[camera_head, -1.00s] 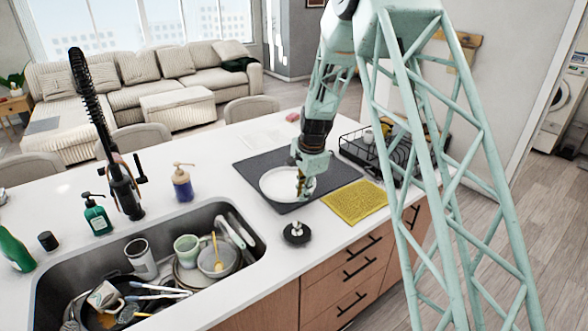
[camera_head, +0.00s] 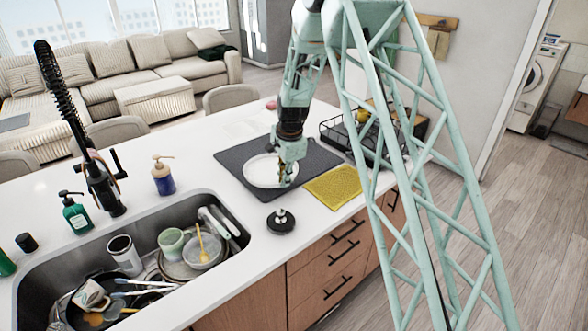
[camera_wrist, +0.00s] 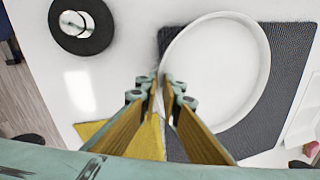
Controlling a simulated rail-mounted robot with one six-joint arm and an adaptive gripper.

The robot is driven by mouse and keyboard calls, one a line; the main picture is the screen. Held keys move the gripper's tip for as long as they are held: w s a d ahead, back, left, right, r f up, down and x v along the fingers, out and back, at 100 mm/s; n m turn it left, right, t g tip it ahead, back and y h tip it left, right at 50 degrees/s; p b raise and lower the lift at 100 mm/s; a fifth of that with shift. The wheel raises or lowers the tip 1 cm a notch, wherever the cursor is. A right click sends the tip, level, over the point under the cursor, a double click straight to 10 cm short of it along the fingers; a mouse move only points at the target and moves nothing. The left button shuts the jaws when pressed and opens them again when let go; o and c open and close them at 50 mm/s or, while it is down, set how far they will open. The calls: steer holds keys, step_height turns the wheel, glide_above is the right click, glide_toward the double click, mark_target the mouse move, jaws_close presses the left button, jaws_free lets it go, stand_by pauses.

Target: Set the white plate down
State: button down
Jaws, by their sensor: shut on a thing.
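The white plate (camera_head: 262,172) is round and lies flat over the dark grey mat (camera_head: 232,155) on the counter. It also shows in the wrist view (camera_wrist: 222,62), where the mat (camera_wrist: 290,60) spreads beneath and beside it. My gripper (camera_head: 287,180) is at the plate's right edge in the head view. In the wrist view my gripper (camera_wrist: 166,82) has its fingers closed on the plate's near rim. Whether the plate touches the mat or hangs slightly above it, I cannot tell.
A yellow cloth (camera_head: 333,187) lies right of the mat. A black round stopper (camera_head: 281,221) sits in front. A black wire rack (camera_head: 345,135) stands behind right. The sink (camera_head: 215,267) at left holds several dishes. A soap bottle (camera_head: 163,177) stands behind the sink.

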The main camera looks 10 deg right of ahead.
steer(key=p, duration=0.1)
glide_above(298, 176)
steer(key=shift+s+f, duration=0.35)
steer(key=shift+f, duration=0.25)
steer(key=shift+s+x, duration=0.2)
steer(key=shift+x, duration=0.7)
steer(key=shift+s+x, duration=0.2)
steer(key=shift+x, duration=0.65)
steer(key=shift+d+f, duration=0.1)
steer(key=shift+d, duration=0.05)
steer(key=c, duration=3.3)
jaws_free()
steer(key=shift+f, duration=0.1)
steer(key=o, duration=0.5)
